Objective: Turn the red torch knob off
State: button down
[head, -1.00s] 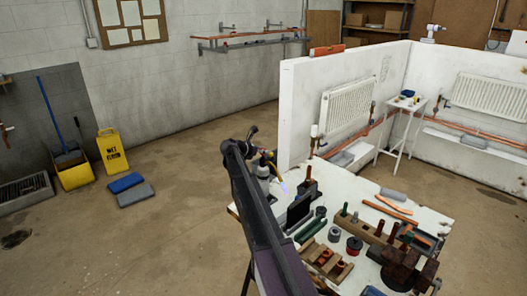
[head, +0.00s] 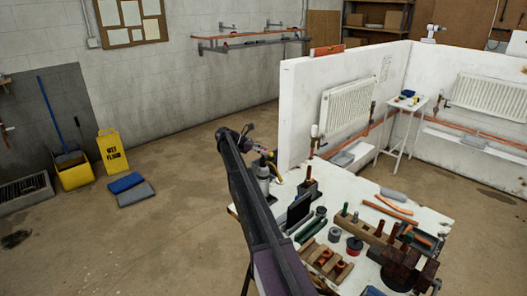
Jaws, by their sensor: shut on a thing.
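The torch (head: 263,171) stands upright at the far left corner of the white workbench, a grey bottle with a dark and yellow head on top. No flame shows at its nozzle. My gripper (head: 258,149) is at the torch head, at the end of my dark arm, which crosses the bench's left side. Its jaws are shut on the red torch knob (head: 263,151), which is small and mostly hidden by the fingers.
A white partition (head: 296,120) stands behind the torch.

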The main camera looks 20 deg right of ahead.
dwell(0.4)
jog(key=shift+c, duration=1.4)
grip_release()
